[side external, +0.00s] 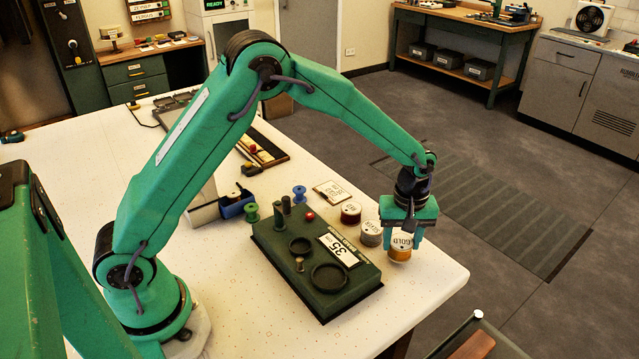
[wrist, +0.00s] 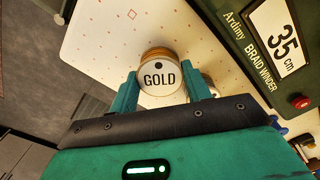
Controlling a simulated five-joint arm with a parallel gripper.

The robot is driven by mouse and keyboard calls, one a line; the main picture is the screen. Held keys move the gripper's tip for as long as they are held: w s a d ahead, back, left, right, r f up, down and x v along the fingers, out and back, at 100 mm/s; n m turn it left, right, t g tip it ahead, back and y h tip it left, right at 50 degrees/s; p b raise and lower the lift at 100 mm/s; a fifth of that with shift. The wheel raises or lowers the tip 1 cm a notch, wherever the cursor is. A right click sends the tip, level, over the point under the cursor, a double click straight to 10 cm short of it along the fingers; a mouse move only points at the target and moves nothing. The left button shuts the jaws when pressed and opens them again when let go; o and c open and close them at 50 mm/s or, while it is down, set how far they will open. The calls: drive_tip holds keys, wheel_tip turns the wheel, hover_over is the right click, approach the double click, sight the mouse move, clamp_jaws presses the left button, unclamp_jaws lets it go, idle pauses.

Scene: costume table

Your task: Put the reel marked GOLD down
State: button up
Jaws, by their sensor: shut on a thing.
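The reel marked GOLD (side external: 401,251) has a white top and a gold-coloured side. My gripper (side external: 402,236) is shut on it at the near right part of the white table (side external: 429,284). In the wrist view the GOLD label (wrist: 159,79) faces the camera, with one finger on each side. I cannot tell whether the reel's underside touches the table. A grey reel (side external: 371,234) and a dark red reel (side external: 351,212), both with white tops, stand in a line to its left.
The dark green braid winder (side external: 345,290) with a "35 cm" display lies left of the gripper.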

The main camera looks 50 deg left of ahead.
sight(402, 241)
drive_tip(key=shift+f, duration=0.85)
drive_tip(key=shift+f, duration=0.1)
drive_tip(key=o, duration=1)
wheel_tip(402, 241, up, 11)
drive_tip(key=shift+r, duration=0.65)
